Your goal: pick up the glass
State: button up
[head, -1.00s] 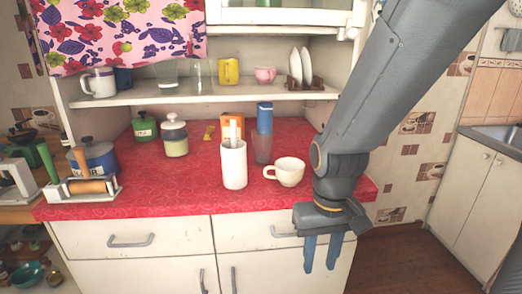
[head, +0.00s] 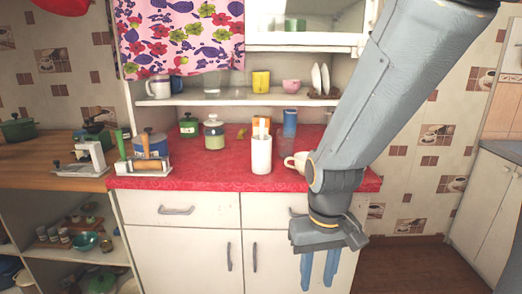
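A see-through glass (head: 284,143) stands on the red counter (head: 210,178), just right of a white upright container (head: 261,156) and in front of a blue cylinder (head: 290,122). Its outline is faint. Another clear glass (head: 212,86) shows on the white shelf above. My gripper (head: 319,271) hangs in front of the cabinet, below the counter top and to the right of the glass. Its two blue fingers point down, stand apart and hold nothing.
A cream cup (head: 297,161) stands right of the glass, partly hidden by my arm. Jars, a blue pot (head: 151,144) and a rack with a rolling pin stand left. The shelf (head: 180,100) overhangs the back.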

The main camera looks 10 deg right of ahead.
aim_at(286, 137)
jog(key=u, duration=1.5)
jog(key=i, duration=1)
jog(key=z, duration=1.55)
